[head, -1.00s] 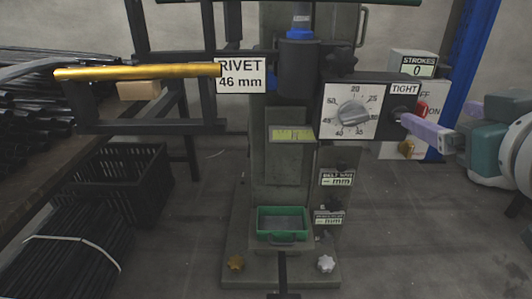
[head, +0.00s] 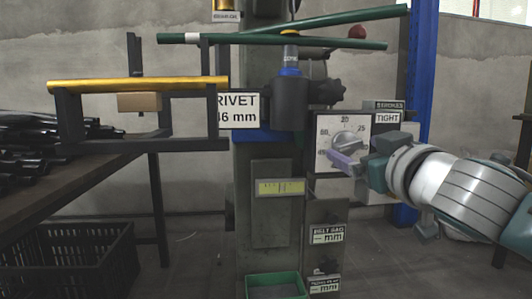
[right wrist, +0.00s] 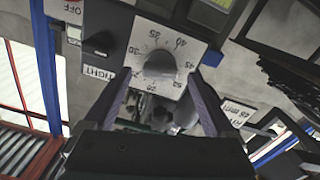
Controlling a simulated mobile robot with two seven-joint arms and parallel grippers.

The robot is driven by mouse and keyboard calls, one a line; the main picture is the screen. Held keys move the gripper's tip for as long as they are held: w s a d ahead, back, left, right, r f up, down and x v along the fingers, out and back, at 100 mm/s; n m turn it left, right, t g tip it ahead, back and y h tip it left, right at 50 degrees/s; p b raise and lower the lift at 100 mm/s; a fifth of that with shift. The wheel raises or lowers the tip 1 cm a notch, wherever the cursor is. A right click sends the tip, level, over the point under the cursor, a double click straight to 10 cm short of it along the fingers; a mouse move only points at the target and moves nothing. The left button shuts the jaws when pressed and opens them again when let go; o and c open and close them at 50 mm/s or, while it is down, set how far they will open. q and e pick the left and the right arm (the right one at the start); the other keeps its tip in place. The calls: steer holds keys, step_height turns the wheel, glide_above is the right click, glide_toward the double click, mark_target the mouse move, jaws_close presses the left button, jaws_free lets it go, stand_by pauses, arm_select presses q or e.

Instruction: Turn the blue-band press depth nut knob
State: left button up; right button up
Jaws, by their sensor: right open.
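The fingers (right wrist: 160,88) hold nothing. Whether they touch the plate cannot be told. My left gripper is not in view.
A TIGHT label (head: 387,118) is beside the dial. A yellow-topped black frame (head: 140,86) and a green bar (head: 330,41) are near the press. A green tray (head: 275,283) sits low at its front. A black crate (head: 75,255) is at lower left.

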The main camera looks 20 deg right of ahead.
steer(key=shift+x, duration=1.1)
steer(key=shift+c, duration=1.2)
steer(key=c, duration=1.1)
steer(key=shift+c, duration=0.2)
steer(key=shift+n, duration=0.3)
